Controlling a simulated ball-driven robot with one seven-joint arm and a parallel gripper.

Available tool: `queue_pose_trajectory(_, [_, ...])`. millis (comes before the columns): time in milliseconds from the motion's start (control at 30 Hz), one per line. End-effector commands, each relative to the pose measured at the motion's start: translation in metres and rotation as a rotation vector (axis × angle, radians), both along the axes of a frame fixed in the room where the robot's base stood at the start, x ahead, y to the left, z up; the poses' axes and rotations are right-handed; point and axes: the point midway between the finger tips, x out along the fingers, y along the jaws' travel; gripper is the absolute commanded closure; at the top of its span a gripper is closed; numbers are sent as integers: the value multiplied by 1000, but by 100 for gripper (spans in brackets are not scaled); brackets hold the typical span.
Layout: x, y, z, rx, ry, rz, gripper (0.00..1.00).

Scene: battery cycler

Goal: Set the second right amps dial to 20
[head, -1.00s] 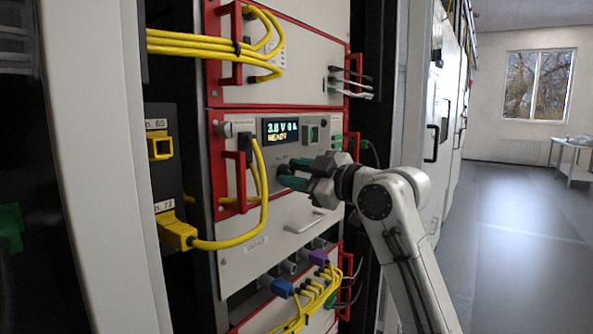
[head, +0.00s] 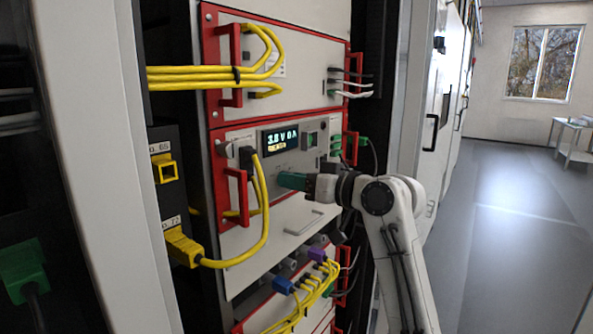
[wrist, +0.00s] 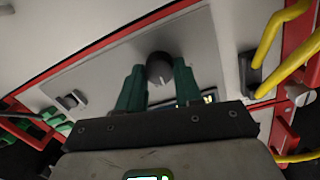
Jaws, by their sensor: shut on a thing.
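The amps dial (wrist: 159,66) is a dark round knob with a pale mark, on the grey front panel of the cycler unit. In the wrist view the two green fingers of my gripper (wrist: 160,75) stand on either side of it, shut on it. In the head view my gripper (head: 284,180) meets the panel below the display (head: 280,138) and hides the dial. The display reads 3.8 V 0 A, with a blurred yellow line beneath. The dial's scale cannot be read.
Yellow cables (head: 263,210) loop from the unit's left side, beside a red handle (head: 234,190). Green and dark plugs (head: 357,141) are on the right. Open floor (head: 500,240) lies farther right.

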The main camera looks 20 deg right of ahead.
Motion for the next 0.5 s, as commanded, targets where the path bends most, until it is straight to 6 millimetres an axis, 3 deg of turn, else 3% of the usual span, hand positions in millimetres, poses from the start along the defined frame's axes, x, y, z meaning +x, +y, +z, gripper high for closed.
queue_pose_trajectory(500, [1, -1, 2, 229, 165, -1, 96])
